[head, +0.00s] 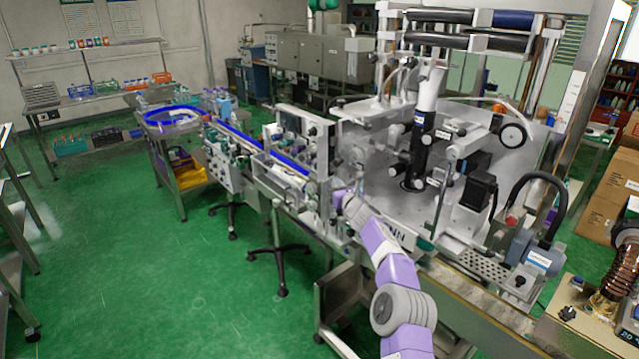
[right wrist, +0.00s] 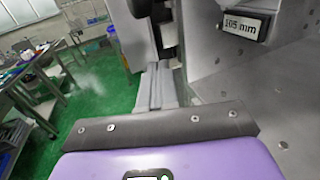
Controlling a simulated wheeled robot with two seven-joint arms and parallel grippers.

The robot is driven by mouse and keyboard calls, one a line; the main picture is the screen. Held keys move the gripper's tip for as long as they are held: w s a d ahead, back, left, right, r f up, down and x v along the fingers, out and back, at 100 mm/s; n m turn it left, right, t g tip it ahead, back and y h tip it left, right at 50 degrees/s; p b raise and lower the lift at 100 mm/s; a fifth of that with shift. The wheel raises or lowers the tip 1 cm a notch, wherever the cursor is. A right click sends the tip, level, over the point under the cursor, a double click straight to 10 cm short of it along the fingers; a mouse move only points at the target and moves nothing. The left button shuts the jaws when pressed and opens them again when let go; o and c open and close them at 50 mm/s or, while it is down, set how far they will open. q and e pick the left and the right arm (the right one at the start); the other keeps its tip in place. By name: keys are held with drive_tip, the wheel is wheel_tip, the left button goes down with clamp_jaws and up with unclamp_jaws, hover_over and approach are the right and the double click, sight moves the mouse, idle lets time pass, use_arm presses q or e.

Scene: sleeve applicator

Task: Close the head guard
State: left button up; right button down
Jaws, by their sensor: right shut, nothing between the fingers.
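The sleeve applicator (head: 385,205) stands right of centre, with a steel backplate and a black and white vertical head (head: 421,130). Clear, framed panelling shows around the head's left side; I cannot tell which pane is the head guard or how far it is swung. My right gripper (head: 344,197) is at the end of the purple arm, shut and empty, by the left front edge of the machine. Whether it touches the panelling cannot be told. In the right wrist view, a steel plate with a "105 mm" label (right wrist: 247,25) is close on the right. My left gripper is not in view.
A conveyor with a blue edge (head: 235,134) runs from the machine's left side to a round feed table (head: 172,116). A hose and motor unit (head: 537,255) sit at the right front. Cardboard boxes (head: 607,195) stand far right. Green floor (head: 130,250) is clear on the left.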

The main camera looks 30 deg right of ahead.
drive_tip(key=shift+w+d+m+h+p, duration=0.15)
drive_tip(key=shift+d+h, duration=0.1)
drive_tip(key=shift+d, duration=0.2)
drive_tip(key=shift+w+d+m+h+p, duration=0.15)
drive_tip(key=shift+d+h, duration=0.1)
drive_tip(key=shift+d, duration=0.15)
